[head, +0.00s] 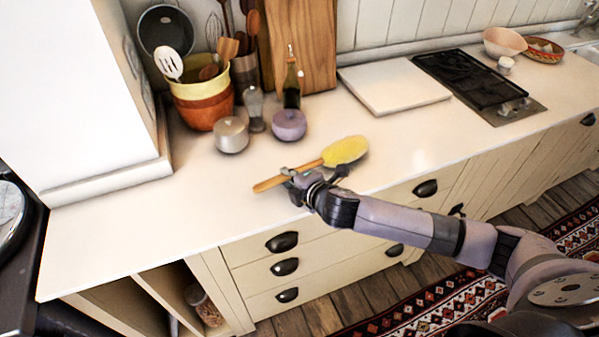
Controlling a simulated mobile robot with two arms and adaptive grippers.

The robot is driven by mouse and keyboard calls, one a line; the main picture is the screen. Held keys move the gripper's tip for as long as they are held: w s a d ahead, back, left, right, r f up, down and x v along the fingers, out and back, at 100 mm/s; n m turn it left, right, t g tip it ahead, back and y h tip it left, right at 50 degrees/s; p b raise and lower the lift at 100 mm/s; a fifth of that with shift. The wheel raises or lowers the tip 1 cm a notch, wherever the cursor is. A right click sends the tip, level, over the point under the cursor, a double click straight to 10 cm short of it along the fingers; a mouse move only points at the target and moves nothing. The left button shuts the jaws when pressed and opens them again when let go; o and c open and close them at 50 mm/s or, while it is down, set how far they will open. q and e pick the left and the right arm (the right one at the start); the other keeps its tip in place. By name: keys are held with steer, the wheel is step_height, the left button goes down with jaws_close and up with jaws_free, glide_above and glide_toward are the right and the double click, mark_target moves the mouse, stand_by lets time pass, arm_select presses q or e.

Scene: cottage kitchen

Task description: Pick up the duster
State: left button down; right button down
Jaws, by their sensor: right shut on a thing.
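The duster (345,151) has a yellow fluffy head and a long orange-brown wooden handle. It is at the front part of the white countertop (130,215), with its head to the right and its handle pointing left. My right gripper (300,180) comes in from the right front and is shut on the duster's handle. The fingers hide part of the handle. I cannot tell whether the duster touches the counter or is just above it. My left gripper is out of view.
Behind stand an orange utensil pot (203,108), a silver pot (231,135), a purple pot (289,125) and a dark bottle (291,85). A white board (393,85) and a black hob (472,78) lie to the right. The counter's left front is clear.

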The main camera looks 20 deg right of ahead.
step_height(320, 180, up, 20)
steer(key=shift+f+b, duration=0.2)
steer(key=shift+b, duration=0.1)
stand_by(0.6)
